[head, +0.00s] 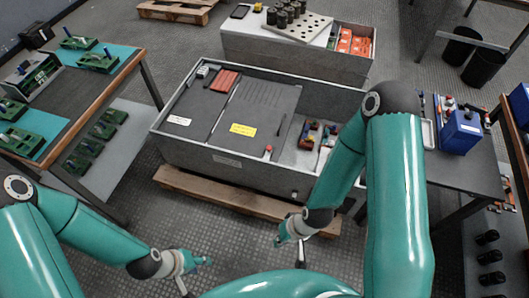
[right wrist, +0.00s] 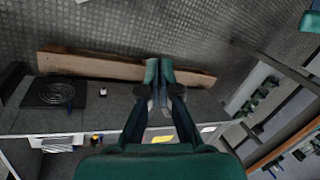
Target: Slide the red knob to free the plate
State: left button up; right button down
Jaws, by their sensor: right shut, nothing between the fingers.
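The red knob (head: 267,152) is a small red-topped piece at the lower right corner of the dark grey plate (head: 258,112). The plate has a yellow label and lies in the large grey box. My right gripper (head: 280,242) is in front of the box, below and apart from the knob. It is shut and empty; its fingers (right wrist: 158,85) show close together in the right wrist view. My left gripper (head: 206,261) is lower left, in front of the pallet, away from the box. It is too small to tell whether it is open.
The box stands on a wooden pallet (head: 230,197). Coloured parts (head: 312,138) sit in its right bay, partly behind my right arm. A workbench (head: 75,110) with green devices is at left. A dark table (head: 460,170) with a blue unit is at right. Patterned floor lies between.

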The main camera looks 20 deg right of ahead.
jog(key=w+a+f+n+g+b, duration=0.1)
jog(key=w+a+f+n+b, duration=0.1)
jog(key=f+n+b, duration=0.3)
jog(key=w+a+f+n+g+b, duration=0.1)
jog(key=w+f+n+b, duration=0.1)
jog(key=f+n+b, duration=0.35)
jog(key=w+d+f+n+t+h+b, duration=0.1)
jog(key=w+d+f+n+h+b, duration=0.15)
jog(key=w+f+n+b, duration=0.35)
jog(key=w+d+f+n+t+h+b, duration=0.1)
jog(key=w+d+f+n+h+b, duration=0.1)
jog(key=w+f+n+h+b, duration=0.45)
jog(key=w+r+n+t+h+b, duration=0.2)
jog(key=w+b, duration=0.4)
jog(key=w, duration=0.5)
jog(key=w+d+r+n+t+h+b, duration=0.1)
jog(key=w+r+n+t+b, duration=0.2)
jog(key=w+t+b, duration=0.4)
jog(key=w+n, duration=0.1)
jog(key=w, duration=0.3)
jog(key=shift+r+h, duration=0.35)
jog(key=shift+h, duration=0.05)
